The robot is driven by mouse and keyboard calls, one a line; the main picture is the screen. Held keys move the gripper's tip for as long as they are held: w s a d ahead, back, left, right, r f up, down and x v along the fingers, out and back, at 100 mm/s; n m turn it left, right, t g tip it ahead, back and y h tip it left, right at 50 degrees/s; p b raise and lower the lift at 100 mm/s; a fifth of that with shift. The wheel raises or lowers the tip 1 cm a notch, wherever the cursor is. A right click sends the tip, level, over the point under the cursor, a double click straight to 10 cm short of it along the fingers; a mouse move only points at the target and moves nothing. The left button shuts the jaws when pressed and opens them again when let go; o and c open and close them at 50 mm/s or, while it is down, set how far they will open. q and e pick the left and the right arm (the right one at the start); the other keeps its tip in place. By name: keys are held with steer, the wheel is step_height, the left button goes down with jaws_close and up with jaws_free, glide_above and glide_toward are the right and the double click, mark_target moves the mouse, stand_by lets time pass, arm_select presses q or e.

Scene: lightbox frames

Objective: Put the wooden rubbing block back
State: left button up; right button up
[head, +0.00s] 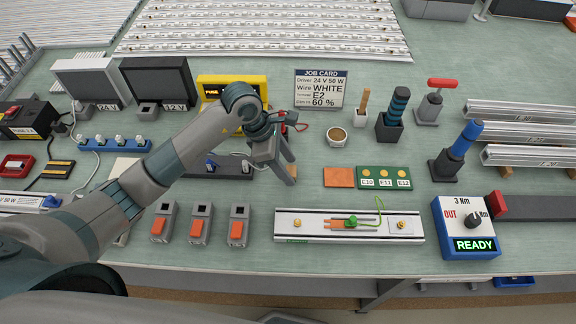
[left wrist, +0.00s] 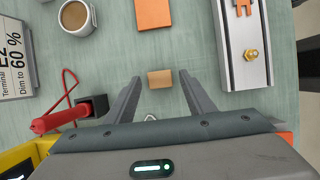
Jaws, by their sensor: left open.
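The wooden rubbing block (left wrist: 160,79) is a small tan block lying on the green bench top. In the left wrist view it sits between and slightly beyond the tips of my left gripper (left wrist: 162,88), with bare bench on either side. The fingers are open and seem not to touch it. In the head view my left gripper (head: 289,172) points down at the bench and hides most of the block. An orange-brown square pad (head: 338,177) lies to its right; it also shows in the left wrist view (left wrist: 152,13). My right gripper is not in view.
A cup (head: 337,137) stands behind the pad and a green terminal board (head: 384,178) beside it. A metal rail assembly (head: 310,228) lies in front. The yellow unit (head: 233,85), job card (head: 320,89) and a red probe (left wrist: 62,118) are close to my gripper.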

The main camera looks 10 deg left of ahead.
arm_select(q)
steer(key=b+v, duration=0.3)
steer(key=v, duration=0.8)
steer(key=shift+r, duration=0.15)
steer(key=shift+s, duration=0.1)
stand_by(0.3)
stand_by(1.5)
